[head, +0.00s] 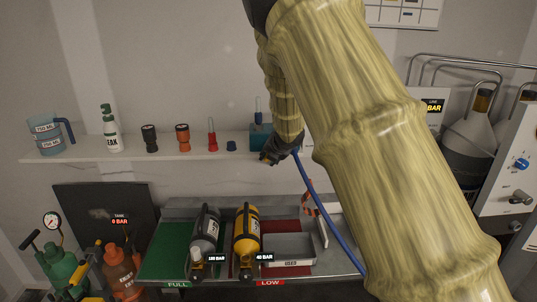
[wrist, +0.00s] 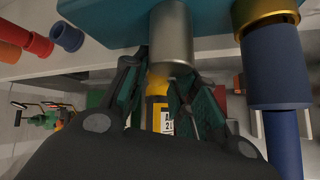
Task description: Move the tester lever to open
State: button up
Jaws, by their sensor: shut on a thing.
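The tester appears as a teal block (head: 259,136) on the wall shelf, with a thin blue upright part (head: 259,108) above it. In the wrist view its teal body (wrist: 115,20) fills the top. My gripper (head: 270,157) is at the front right of the block and hides part of it. In the wrist view my gripper's fingers (wrist: 161,75) stand either side of the lower end of a grey metal cylinder (wrist: 171,35) under the teal body and appear closed on it. I cannot tell whether this cylinder is the lever, nor the lever's position.
A blue hose (head: 335,232) hangs from beside my gripper. Its thick blue end (wrist: 277,68) is close on the right. The shelf (head: 85,154) holds a jug (head: 45,135), a bottle (head: 112,135) and small fittings. Below, a bench holds grey (head: 205,233) and yellow (head: 246,232) cylinders.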

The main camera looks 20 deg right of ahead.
jog(key=shift+d+n+g+h+p, duration=0.2)
jog(key=shift+n+h+p, duration=0.25)
jog(key=shift+h+p, duration=0.25)
jog(key=shift+d+n+g+h+p, duration=0.2)
jog(key=shift+n+h+p, duration=0.3)
jog(key=shift+h, duration=0.3)
jog(key=shift+s+f, duration=0.1)
jog(key=o, duration=0.9)
jog(key=shift+d, duration=0.1)
notch_tip(320, 180, up, 10)
dwell(0.4)
